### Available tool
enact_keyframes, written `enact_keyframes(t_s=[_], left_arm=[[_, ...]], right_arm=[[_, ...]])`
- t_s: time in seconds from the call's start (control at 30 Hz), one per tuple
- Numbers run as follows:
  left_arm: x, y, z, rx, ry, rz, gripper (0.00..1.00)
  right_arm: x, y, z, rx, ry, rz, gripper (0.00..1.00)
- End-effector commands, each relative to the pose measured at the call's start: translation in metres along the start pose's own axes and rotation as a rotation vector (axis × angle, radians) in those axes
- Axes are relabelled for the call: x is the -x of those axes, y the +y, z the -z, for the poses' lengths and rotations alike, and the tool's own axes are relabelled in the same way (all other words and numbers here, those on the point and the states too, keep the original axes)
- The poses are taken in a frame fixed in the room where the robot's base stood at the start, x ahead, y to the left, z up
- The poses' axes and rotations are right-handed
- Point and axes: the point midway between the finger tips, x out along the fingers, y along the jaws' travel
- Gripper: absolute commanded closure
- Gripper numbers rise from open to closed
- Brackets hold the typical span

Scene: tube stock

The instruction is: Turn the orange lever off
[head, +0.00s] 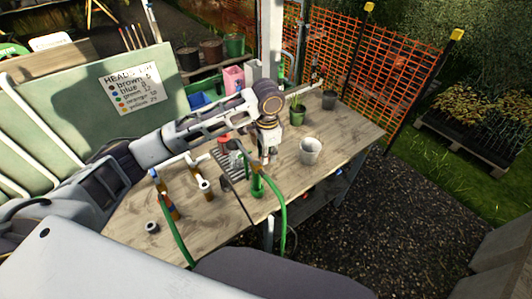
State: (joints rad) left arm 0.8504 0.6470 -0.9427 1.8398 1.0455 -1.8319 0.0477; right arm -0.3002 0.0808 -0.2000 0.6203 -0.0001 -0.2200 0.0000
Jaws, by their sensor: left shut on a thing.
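My left arm reaches in from the left across the bench, and its gripper (266,155) points down near the bench's front right part. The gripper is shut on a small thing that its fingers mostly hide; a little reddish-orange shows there. Just below it stands a green fitting (257,187) with a green hose (280,215) hanging over the front edge. I cannot make out the orange lever clearly from here. White pipework (203,184) on brown posts stands to the left of the gripper. My right gripper is not in view.
The wooden bench (335,146) also holds a white pot (310,151), a green pot with a plant (297,115), a dark pot (329,99) and a grey ring (152,227). A lettered board (135,92) leans at the back left. Orange mesh fence (350,65) stands behind.

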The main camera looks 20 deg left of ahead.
Motion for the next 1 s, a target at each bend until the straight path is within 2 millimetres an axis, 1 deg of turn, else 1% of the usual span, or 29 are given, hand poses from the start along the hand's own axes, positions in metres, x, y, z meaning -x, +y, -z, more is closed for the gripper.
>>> enact_keyframes(t_s=[0.47,1.0], left_arm=[[0.000,0.016,-0.003,-0.406,0.000,0.000,1.00],[0.001,0.030,-0.014,-0.876,0.000,0.001,1.00]], right_arm=[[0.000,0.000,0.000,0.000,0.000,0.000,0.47],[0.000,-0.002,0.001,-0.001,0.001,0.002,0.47]])
